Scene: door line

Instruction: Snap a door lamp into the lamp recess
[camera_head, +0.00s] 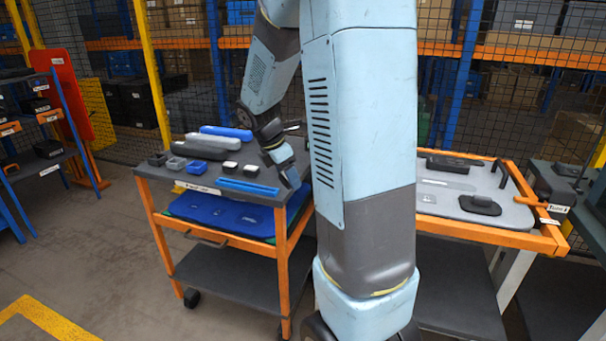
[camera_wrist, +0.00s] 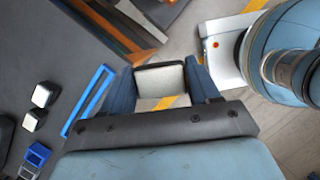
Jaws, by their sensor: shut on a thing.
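My gripper (camera_head: 288,178) is near the right edge of the parts cart in the head view. In the wrist view its two blue fingers (camera_wrist: 168,88) are shut on a door lamp (camera_wrist: 160,77), a dark block with a pale face. Two more door lamps, (camera_head: 230,168) and (camera_head: 251,171) in the head view, stand on the cart top; they also show in the wrist view. A grey door panel (camera_head: 468,186) lies on the orange-framed stand at right, partly behind my arm. A small pale rectangle on it could be the lamp recess; I cannot tell.
The cart top (camera_head: 160,172) also carries long handles (camera_head: 188,148), small bins (camera_head: 174,165) and a blue strip frame (camera_head: 248,187). A blue panel (camera_head: 220,212) lies on the shelf below. A black part (camera_head: 480,205) sits on the grey panel. Floor is clear at front left.

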